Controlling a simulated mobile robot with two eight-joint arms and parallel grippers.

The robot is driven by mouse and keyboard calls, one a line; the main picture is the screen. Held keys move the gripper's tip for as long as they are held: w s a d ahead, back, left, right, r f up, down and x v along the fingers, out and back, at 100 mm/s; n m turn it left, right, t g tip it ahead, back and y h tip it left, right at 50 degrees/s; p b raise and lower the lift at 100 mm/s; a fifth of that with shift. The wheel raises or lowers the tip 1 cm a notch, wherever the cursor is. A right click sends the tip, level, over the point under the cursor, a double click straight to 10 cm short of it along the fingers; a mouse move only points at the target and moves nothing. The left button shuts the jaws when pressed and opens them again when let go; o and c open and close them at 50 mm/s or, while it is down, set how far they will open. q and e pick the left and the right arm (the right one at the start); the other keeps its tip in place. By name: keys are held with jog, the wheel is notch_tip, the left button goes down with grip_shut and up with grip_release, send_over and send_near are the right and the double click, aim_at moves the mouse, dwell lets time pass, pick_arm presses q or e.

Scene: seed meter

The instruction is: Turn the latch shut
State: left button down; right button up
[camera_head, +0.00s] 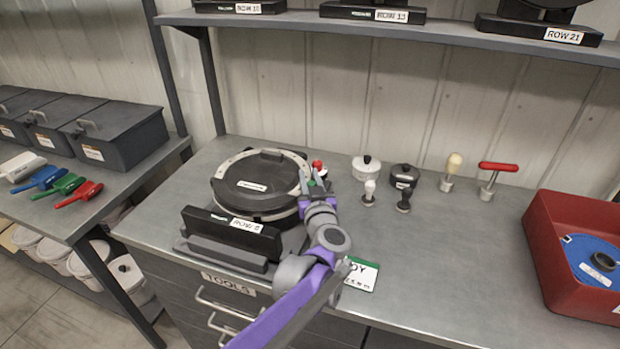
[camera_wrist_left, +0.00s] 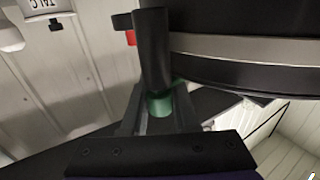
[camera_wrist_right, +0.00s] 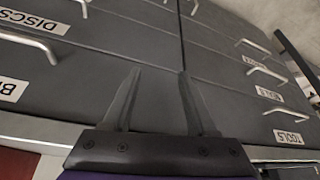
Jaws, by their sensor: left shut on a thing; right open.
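The round black seed meter (camera_head: 255,183) with a pale rim stands on the bench behind the ROW 8 plate (camera_head: 232,232). My left gripper (camera_head: 316,187) is at its right side. In the left wrist view its fingers are shut on the latch, a black upright post (camera_wrist_left: 152,50) with a green part (camera_wrist_left: 160,104), close beside the meter's housing (camera_wrist_left: 250,65). A small red part (camera_wrist_left: 131,38) shows behind the post. The gripper hides much of the latch in the head view. My right gripper (camera_wrist_right: 158,72) is open and empty, in front of the drawers.
Small hand tools and lidded pots, such as a white pot (camera_head: 366,169) and a red T-handle tool (camera_head: 497,168), stand right of the meter. A red bin (camera_head: 575,225) with a blue disc is at the far right. Bench between is mostly clear. A shelf (camera_head: 400,28) runs above.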

pick_arm(q)
jog(key=c, duration=0.7)
grip_release()
jog(key=v, duration=1)
jog(key=shift+s+d, duration=0.1)
jog(key=shift+s, duration=0.3)
